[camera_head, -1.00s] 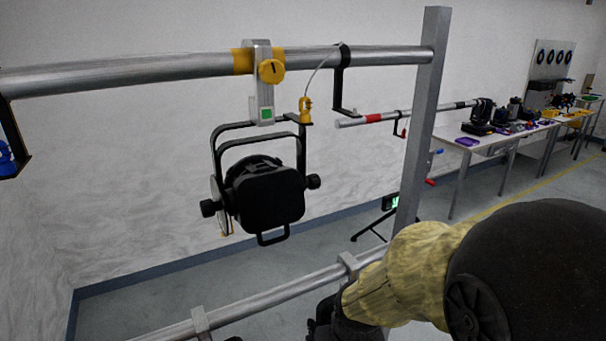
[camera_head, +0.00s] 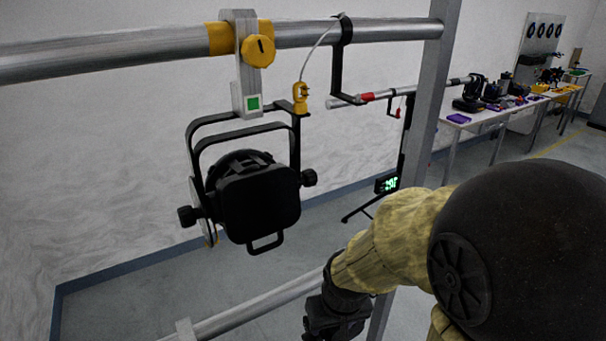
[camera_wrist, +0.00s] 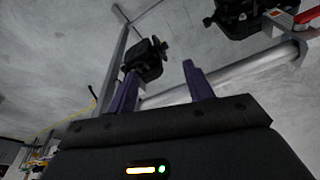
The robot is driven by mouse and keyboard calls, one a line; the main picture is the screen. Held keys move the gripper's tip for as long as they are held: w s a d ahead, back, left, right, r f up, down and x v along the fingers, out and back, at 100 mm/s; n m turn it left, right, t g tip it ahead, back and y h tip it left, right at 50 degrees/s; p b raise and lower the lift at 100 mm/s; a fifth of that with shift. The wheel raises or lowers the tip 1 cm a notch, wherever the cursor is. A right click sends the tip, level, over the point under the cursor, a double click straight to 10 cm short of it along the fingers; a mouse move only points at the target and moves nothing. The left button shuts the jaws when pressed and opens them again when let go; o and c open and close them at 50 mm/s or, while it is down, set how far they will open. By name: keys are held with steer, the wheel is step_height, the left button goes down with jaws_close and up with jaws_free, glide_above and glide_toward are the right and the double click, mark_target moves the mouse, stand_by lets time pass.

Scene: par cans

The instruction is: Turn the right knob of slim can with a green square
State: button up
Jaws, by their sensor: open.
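The slim can with a green square (camera_head: 259,200) is a black lamp hanging in its yoke from the upper bar. The green square (camera_head: 253,103) is on the grey clamp above it. Its right knob (camera_head: 309,177) is black and round, on the yoke's right side; the left knob (camera_head: 188,216) shows opposite. My gripper (camera_wrist: 160,68) is open and empty in the wrist view, its two purple fingers apart. In the head view my arm is at lower right, below and right of the can; the fingertips are hidden there. Black lamp bodies show beyond the fingers; I cannot tell which is this can.
A grey upright post (camera_head: 432,90) stands right of the can. A lower rail (camera_head: 265,305) runs beneath it. A black bracket (camera_head: 337,65) hangs from the upper bar (camera_head: 120,52) near the right knob. Tables with tools (camera_head: 470,122) stand far right.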

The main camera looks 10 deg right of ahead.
steer(key=w+d+r+m+t+y+b, duration=0.3)
steer(key=w+r+m+t+y+b, duration=0.2)
steer(key=w+r+m+y+b, duration=0.45)
steer(key=d+r+t+y+b, duration=0.3)
steer(key=d+r+t+b, duration=0.2)
steer(key=d+r+t, duration=0.2)
step_height(320, 180, up, 3)
steer(key=shift+f, duration=0.2)
steer(key=shift+s, duration=0.1)
